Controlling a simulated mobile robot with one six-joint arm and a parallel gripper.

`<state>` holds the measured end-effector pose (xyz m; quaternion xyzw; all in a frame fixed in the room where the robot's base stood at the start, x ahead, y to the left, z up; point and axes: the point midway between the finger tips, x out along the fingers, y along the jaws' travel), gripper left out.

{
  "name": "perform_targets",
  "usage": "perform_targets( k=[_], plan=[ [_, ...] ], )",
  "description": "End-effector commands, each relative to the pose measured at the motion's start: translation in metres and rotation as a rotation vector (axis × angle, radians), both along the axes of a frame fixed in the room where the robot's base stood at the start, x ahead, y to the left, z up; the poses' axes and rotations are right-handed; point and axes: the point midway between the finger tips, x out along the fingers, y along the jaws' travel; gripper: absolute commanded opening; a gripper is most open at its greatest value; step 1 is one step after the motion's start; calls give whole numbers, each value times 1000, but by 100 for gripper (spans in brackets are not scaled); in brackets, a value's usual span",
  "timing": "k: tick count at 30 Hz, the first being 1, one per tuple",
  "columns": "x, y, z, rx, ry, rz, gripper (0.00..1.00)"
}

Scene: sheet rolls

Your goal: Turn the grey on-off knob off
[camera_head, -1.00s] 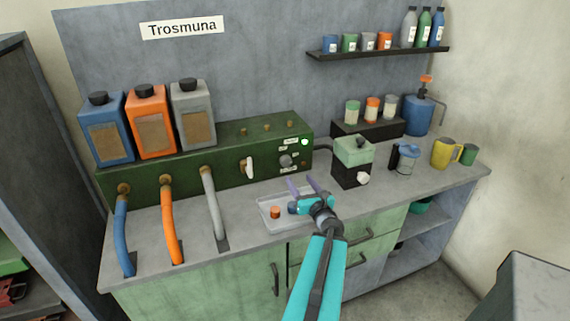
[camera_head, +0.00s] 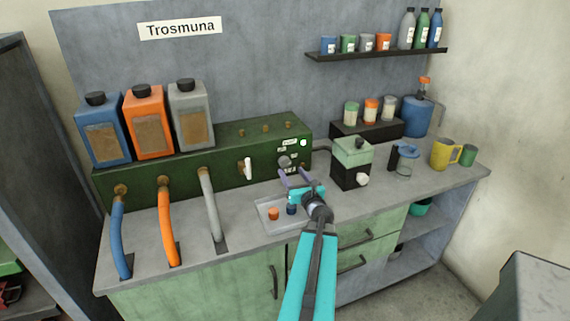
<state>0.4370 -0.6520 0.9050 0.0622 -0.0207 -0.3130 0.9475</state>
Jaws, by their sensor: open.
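The grey on-off knob (camera_head: 284,161) sits on the front face of the dark green machine (camera_head: 225,164), near its right end, with small white labels around it. A small pale light (camera_head: 304,142) shows up and to the right of the knob. My gripper (camera_head: 294,176) is open and empty, with its two purple-grey fingers pointing at the machine front just below the knob. The fingers overlap the lower panel in the picture. I cannot tell whether they touch the knob or its exact pointer angle.
A clear tray (camera_head: 266,227) with an orange cap (camera_head: 273,214) and a dark blue cap (camera_head: 292,210) lies below my gripper. A white lever (camera_head: 247,168) is left of the knob. A green and black grinder (camera_head: 351,164) stands close on the right.

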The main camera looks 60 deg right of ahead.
Motion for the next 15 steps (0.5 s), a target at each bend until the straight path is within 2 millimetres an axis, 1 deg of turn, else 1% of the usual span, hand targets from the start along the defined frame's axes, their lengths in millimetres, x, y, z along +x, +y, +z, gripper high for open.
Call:
perform_targets(
  k=[1,15],
  plan=[
    [5,-5,1,0,0,1,56],
    [39,-29,0,0,0,1,56]
  ],
)
